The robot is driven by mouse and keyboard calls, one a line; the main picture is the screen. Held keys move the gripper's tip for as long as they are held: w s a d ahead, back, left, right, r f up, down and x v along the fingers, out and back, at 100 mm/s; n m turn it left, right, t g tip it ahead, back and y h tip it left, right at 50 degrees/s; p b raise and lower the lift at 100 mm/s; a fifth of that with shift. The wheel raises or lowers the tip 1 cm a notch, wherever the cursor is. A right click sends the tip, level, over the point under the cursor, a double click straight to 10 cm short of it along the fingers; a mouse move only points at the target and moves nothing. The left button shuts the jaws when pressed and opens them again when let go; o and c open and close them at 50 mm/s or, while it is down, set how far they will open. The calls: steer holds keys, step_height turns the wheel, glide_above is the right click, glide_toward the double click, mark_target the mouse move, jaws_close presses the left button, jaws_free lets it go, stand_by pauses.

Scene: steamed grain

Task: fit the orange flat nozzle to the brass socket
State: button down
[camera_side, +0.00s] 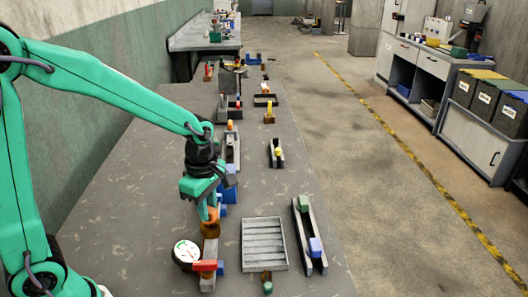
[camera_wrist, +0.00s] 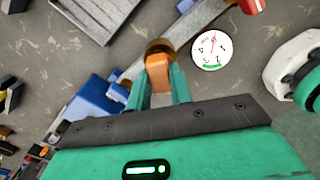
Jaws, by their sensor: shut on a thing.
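My gripper (camera_side: 210,212) points down over the bench and is shut on the orange flat nozzle (camera_wrist: 158,72), which sits between the two green fingers in the wrist view. A little of the orange also shows in the side view, low between the fingers. The brass socket (camera_side: 210,230) is right below the fingertips, on a grey rail. In the wrist view the socket (camera_wrist: 158,46) shows as a brass ring just beyond the nozzle's end. The nozzle's tip is at or very near the socket; I cannot tell whether it is inside.
A round white gauge (camera_side: 186,252) stands close left of the socket, with a red part (camera_side: 205,266) in front. Blue blocks (camera_wrist: 95,98) lie close by on the other side. A grooved grey tray (camera_side: 264,222) and a rail (camera_side: 301,222) with green and blue blocks lie to the right.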

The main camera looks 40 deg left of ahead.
steer(key=shift+f, duration=0.75)
stand_by(0.9)
steer(key=c, duration=1.2)
jaws_free()
steer(key=shift+o, duration=0.2)
steer(key=shift+r, duration=0.1)
steer(key=shift+r, duration=3.8)
steer(key=shift+s+r, duration=0.1)
